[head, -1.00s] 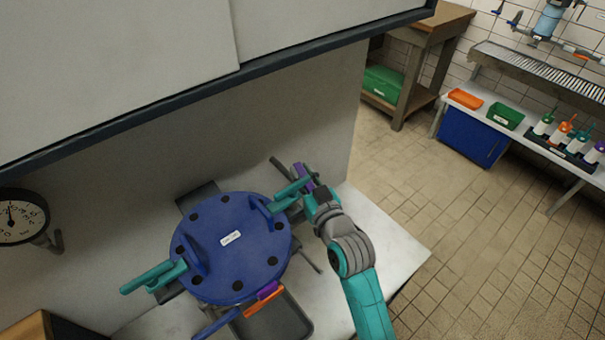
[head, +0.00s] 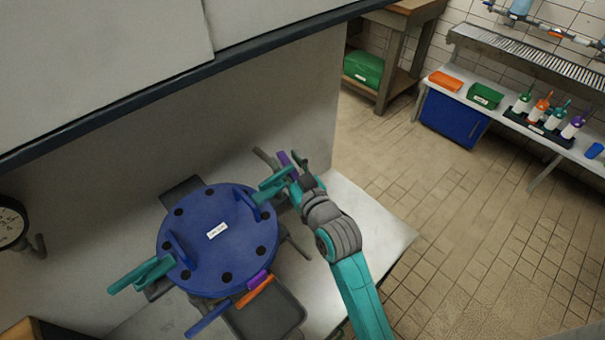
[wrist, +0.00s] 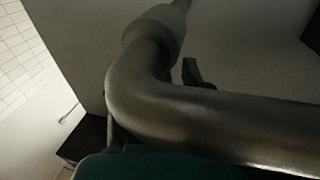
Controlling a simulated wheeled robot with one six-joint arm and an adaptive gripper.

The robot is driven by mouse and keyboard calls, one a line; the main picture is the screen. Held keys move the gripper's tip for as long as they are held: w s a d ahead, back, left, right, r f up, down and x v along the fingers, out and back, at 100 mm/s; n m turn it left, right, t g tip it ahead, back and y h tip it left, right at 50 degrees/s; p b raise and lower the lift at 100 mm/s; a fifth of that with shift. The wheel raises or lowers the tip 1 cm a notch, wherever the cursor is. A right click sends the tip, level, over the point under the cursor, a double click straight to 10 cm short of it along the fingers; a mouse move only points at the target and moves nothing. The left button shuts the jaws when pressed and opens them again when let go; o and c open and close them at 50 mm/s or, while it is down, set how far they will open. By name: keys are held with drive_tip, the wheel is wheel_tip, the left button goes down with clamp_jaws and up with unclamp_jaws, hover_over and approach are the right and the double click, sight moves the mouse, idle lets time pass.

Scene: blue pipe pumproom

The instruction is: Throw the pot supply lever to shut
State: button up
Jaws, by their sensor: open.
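A blue round pot lid (head: 222,262) with dark bolts and a small white label sits on the bench. The label is too small to read. Teal clamp handles stand at its left (head: 140,274) and right (head: 275,184) edges. A purple lever handle (head: 284,159) stands by a grey pipe (head: 265,158) behind the right clamp; I cannot tell for sure that it is the pot supply lever. My gripper (head: 300,169) is open beside the purple handle, partly hiding it. I cannot tell whether they touch. In the wrist view a bent grey pipe (wrist: 150,85) fills the middle, very close.
A grey tray (head: 268,318) lies in front of the pot, with purple and orange handles at the lid's edge. A wall panel rises behind the bench. A gauge (head: 10,222) is at far left. The bench top (head: 365,225) right of my arm is clear.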

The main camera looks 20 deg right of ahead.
drive_tip(key=shift+n+y, duration=0.7)
drive_tip(key=shift+y, duration=0.4)
